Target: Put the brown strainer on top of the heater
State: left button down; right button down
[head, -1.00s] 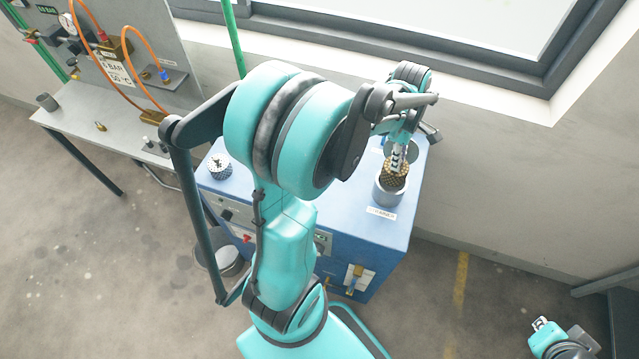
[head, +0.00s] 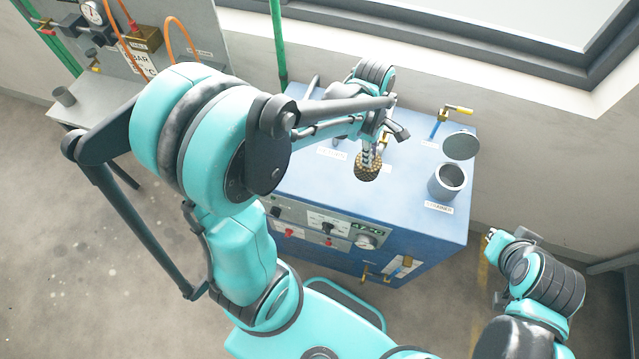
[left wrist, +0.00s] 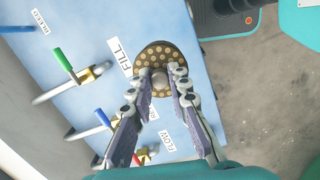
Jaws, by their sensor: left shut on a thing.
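The brown strainer (head: 368,167) is a round, perforated disc-like piece. My left gripper (head: 371,150) is shut on it and holds it above the blue heater cabinet's top (head: 405,190).
A grey open cup (head: 447,182) stands at the cabinet's right front, with a round grey lid (head: 461,146) behind it. A yellow-handled valve (head: 442,118) rises at the back right. The left wrist view shows green-handled (left wrist: 65,60) and blue-handled (left wrist: 103,118) valves beside the strainer.

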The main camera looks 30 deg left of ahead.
pick_arm(q)
jog(key=shift+s+a+f, duration=0.15)
jog(key=shift+s+a+f+b, duration=0.2)
jog(key=shift+s+a+f, duration=0.5)
jog(key=shift+a+f, duration=1.05)
jog(key=shift+s+a+f+b, duration=0.25)
jog(key=shift+s+a+f, duration=0.4)
jog(key=shift+a+f, duration=1.1)
jog(key=shift+s+a+f+b, duration=0.2)
jog(key=shift+s+a+f, duration=0.5)
jog(key=shift+a+f, duration=1.05)
jog(key=shift+d+f, duration=0.1)
jog(key=shift+d, duration=0.05)
jog(key=shift+s+f, duration=0.1)
jog(key=shift+f, duration=0.05)
jog(key=c, duration=1.4)
grip_release()
jog(key=shift+c, duration=0.2)
